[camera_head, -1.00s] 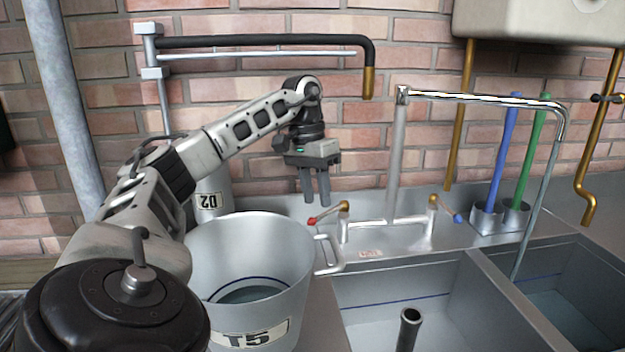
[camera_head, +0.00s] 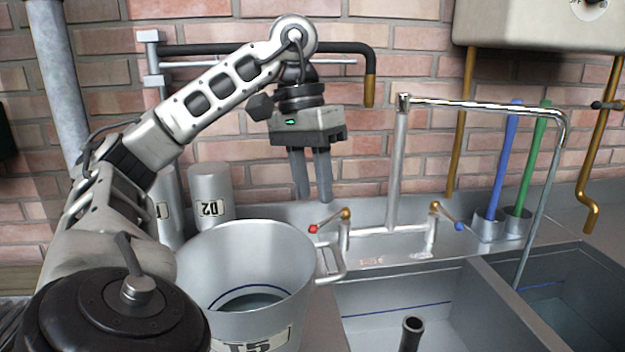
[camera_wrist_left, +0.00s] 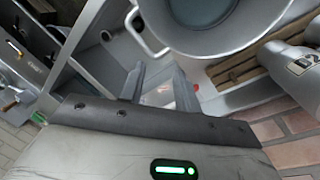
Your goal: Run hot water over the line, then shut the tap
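The tap (camera_head: 396,165) stands behind the sinks. Its long chrome spout (camera_head: 480,104) reaches right and down over the right basin (camera_head: 575,295); I cannot tell whether water runs. The red-knobbed lever (camera_head: 330,221) points left and forward, and the blue-knobbed lever (camera_head: 448,217) points right and forward. A blue line (camera_head: 400,307) marks the left basin wall (camera_head: 455,300). My left gripper (camera_head: 313,199) is open and empty, fingers down, above and apart from the red lever. In the left wrist view the red knob (camera_wrist_left: 196,87) lies just right of the fingers. My right gripper is not seen.
A metal pot (camera_head: 250,262) marked 15 or T5 stands left of the sink, its handle near the red lever. A D2 canister (camera_head: 211,190) stands behind it. A standpipe (camera_head: 411,335) rises in the left basin. Blue and green handles (camera_head: 503,165) stand in cups.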

